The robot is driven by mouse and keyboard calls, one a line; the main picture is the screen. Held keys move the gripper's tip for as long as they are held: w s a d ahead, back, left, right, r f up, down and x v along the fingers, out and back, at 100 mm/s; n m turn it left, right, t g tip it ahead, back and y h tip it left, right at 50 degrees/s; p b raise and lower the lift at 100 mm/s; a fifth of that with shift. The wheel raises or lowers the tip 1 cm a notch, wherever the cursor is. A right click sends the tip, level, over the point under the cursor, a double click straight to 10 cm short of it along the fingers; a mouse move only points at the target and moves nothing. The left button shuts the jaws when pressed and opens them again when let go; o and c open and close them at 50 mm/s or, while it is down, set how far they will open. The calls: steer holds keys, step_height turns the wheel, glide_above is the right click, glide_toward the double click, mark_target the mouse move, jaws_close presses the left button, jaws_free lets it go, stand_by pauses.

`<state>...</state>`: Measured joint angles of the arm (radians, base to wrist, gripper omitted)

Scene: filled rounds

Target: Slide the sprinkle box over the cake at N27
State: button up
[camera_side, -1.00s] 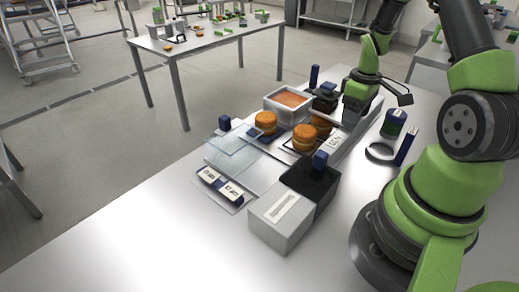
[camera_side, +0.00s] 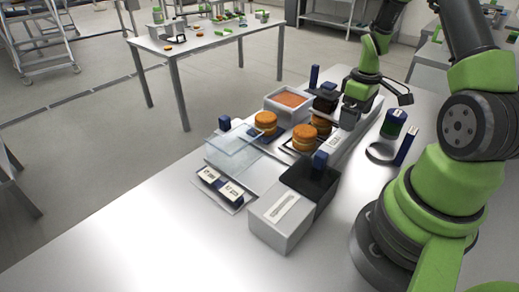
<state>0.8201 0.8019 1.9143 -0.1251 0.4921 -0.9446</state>
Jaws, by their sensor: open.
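Several round orange-brown cakes sit on the long pale board. One stands at the left (camera_side: 266,122), a taller one in the middle (camera_side: 303,138), and another behind it (camera_side: 321,123) beside a dark piece (camera_side: 325,101). A pale box with an orange, grainy top (camera_side: 289,102) stands behind the left cake; I cannot tell for sure whether it is the sprinkle box. A small white label (camera_side: 334,143) stands right of the middle cake, too small to read, so I cannot tell which cake is at N27. My gripper (camera_side: 349,117) is open, over the board's right side, right of the cakes; its fingertips are hard to make out.
A grey box with a black part (camera_side: 282,216) stands in front. A green-and-blue jar (camera_side: 393,124) and dark ring (camera_side: 381,153) are at the right. The front-left tabletop is clear.

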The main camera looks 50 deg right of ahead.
steer(key=shift+r, duration=3.55)
steer(key=shift+w+a+r, duration=0.1)
steer(key=shift+a+r, duration=0.05)
steer(key=shift+r, duration=0.05)
steer(key=a+r+m+t, duration=0.3)
steer(key=a+r+t, duration=0.2)
steer(key=a+r, duration=1.2)
steer(key=s+a+m+t+y, duration=0.1)
steer(key=s+a+t+y, duration=0.1)
steer(key=s+a, duration=0.5)
steer(key=shift+a+f, duration=0.25)
steer(key=shift+a, duration=0.25)
